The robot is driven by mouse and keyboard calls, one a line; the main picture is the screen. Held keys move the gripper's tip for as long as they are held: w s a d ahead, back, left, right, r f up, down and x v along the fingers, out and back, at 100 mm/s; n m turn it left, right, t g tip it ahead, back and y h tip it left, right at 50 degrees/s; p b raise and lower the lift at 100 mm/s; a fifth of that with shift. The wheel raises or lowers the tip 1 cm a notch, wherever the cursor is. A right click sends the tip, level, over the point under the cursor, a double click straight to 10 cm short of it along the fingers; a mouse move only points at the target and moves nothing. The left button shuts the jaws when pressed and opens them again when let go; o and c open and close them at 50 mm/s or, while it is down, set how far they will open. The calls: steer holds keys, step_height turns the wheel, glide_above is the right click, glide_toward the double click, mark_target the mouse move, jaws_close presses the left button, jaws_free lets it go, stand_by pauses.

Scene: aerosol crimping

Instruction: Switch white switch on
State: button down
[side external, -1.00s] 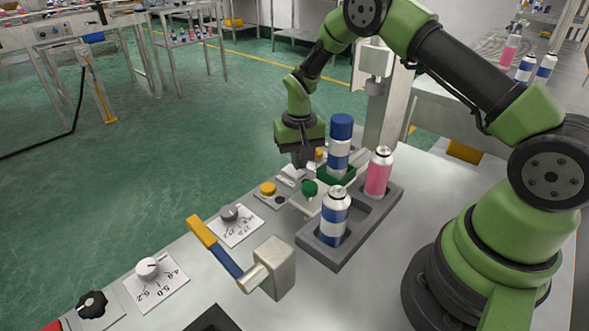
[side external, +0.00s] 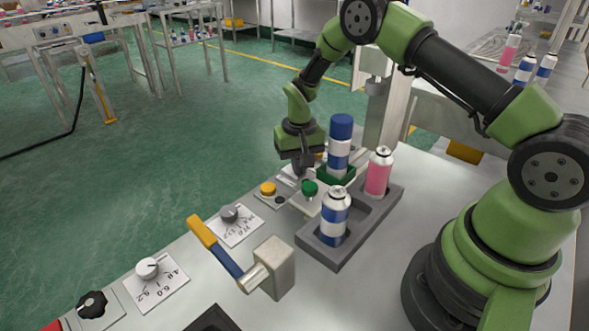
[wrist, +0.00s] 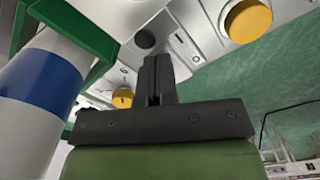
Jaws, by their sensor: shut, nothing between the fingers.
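My gripper (side external: 304,168) is shut and empty, pointing down at the control panel beside the green fixture. Its closed fingers also show in the wrist view (wrist: 157,62). A pale plate (wrist: 185,42) with a small light-coloured switch-like part lies just right of the fingertips in the wrist view. In the side view this plate (side external: 287,181) is partly hidden by my gripper. I cannot tell the switch's position or whether the fingers touch it.
A blue-and-white can with a blue top (side external: 339,150) stands in the green holder close to my gripper. A grey tray (side external: 322,256) holds a pink can (side external: 379,174) and a blue-and-white can (side external: 335,218). A lever (side external: 215,246) stands in front.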

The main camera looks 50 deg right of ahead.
steer(key=shift+f, duration=0.15)
steer(key=shift+r, duration=3.55)
